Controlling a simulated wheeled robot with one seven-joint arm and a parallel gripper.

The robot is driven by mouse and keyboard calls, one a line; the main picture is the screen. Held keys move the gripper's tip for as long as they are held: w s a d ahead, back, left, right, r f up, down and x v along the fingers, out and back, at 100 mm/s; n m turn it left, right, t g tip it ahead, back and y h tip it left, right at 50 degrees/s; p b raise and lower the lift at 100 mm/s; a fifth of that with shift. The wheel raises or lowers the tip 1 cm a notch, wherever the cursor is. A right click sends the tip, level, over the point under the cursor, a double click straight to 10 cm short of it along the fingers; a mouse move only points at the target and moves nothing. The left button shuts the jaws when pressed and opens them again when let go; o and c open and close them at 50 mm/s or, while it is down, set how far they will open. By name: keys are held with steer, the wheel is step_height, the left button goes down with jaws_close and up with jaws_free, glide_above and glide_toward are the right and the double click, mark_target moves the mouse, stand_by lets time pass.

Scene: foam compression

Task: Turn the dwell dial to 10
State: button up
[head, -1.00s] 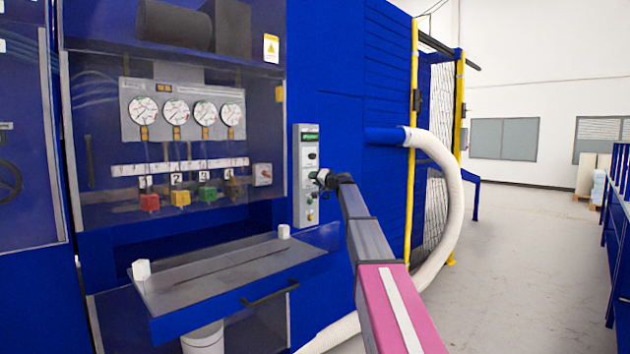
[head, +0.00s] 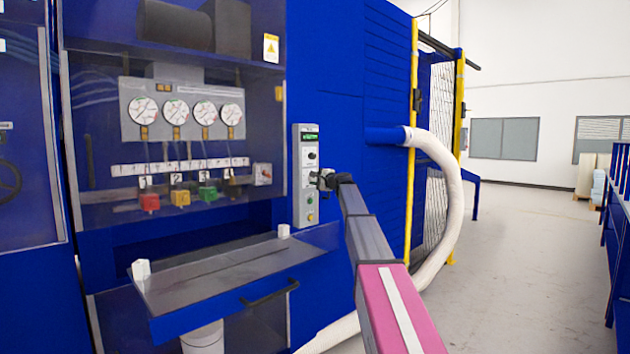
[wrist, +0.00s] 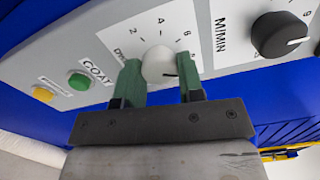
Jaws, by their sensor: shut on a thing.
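The dwell dial is a white round knob (wrist: 158,65) on the grey control panel, partly hidden by my fingers. Its printed scale shows 2, 4, 6 and what looks like 8; the rest is covered. In the head view my gripper (head: 324,180) reaches the narrow control panel (head: 304,208), and the dial is hidden there.
A black knob (wrist: 279,35) marked M/MIN sits right of the dial in the wrist view. A green button (wrist: 78,81) and a yellow button (wrist: 43,94) lie to its left. A grey-topped shelf (head: 215,270) juts out left of the panel; a white hose (head: 455,190) curves at right.

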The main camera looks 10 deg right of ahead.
steer(key=m, duration=0.4)
steer(key=shift+f+m, duration=0.1)
steer(key=shift+m, duration=2.1)
steer(key=o, duration=0.9)
steer(key=shift+s, duration=0.15)
steer(key=v, duration=1)
steer(key=shift+s+d, duration=0.25)
